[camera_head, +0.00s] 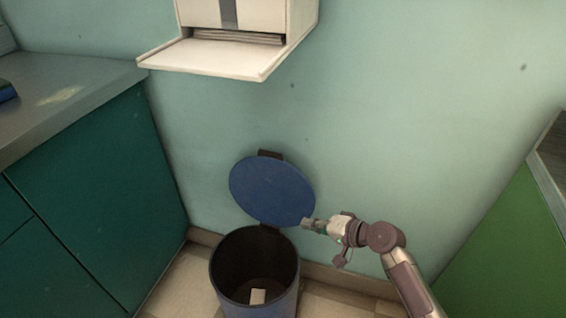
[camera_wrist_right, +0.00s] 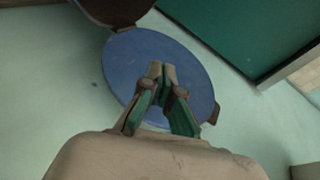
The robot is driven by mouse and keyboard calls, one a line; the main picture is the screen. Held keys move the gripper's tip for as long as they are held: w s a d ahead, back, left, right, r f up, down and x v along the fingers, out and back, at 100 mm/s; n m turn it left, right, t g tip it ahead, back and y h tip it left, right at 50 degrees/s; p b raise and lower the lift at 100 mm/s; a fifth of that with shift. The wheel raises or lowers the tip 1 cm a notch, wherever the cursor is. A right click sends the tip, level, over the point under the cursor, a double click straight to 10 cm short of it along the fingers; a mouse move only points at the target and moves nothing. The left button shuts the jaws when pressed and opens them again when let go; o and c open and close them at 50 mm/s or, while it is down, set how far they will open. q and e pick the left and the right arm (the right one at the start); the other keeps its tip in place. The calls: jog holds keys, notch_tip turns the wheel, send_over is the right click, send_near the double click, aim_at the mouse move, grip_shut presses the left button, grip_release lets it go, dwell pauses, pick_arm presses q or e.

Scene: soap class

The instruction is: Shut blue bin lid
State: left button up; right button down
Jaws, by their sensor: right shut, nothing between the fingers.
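The blue bin lid (camera_head: 270,188) stands raised, tilted back towards the wall above the bin. The round bin (camera_head: 292,300) stands on the floor with its top open and a small white piece (camera_head: 257,296) inside. My right gripper (camera_head: 306,223) is shut and empty at the lower right edge of the lid. In the right wrist view the lid (camera_wrist_right: 130,62) lies behind the shut fingertips (camera_wrist_right: 162,68); I cannot tell whether they touch it. The bin's dark opening shows at the top of that view. My left gripper is not in view.
A white dispenser (camera_head: 205,56) with its front flap down hangs on the wall above the bin. A green cabinet with a grey counter (camera_head: 75,85) stands at the left. A green unit (camera_head: 510,255) stands at the right. The wall between is clear.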

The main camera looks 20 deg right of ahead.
jog(key=w+d+r+m+t+y+b, duration=0.1)
jog(key=w+d+r+m+t, duration=0.15)
jog(key=r, duration=0.35)
jog(key=w+d+r+m+t+y, duration=0.2)
jog(key=w+r, duration=0.2)
jog(key=r, duration=0.3)
jog(key=b+x, duration=0.1)
jog(key=x, duration=0.7)
jog(key=shift+w+a+f, duration=0.1)
jog(key=shift+w+f, duration=0.05)
jog(key=shift+w, duration=0.3)
jog(key=shift+w+a+h, duration=0.3)
jog(key=shift+w+a, duration=0.05)
jog(key=shift+w, duration=0.15)
pick_arm(q)
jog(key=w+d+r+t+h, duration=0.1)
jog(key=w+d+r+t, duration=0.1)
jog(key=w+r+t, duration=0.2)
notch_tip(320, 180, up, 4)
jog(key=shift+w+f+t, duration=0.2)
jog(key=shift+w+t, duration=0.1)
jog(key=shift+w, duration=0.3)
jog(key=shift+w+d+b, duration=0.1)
jog(key=shift+b, duration=0.25)
pick_arm(e)
jog(key=shift+s+a, duration=0.1)
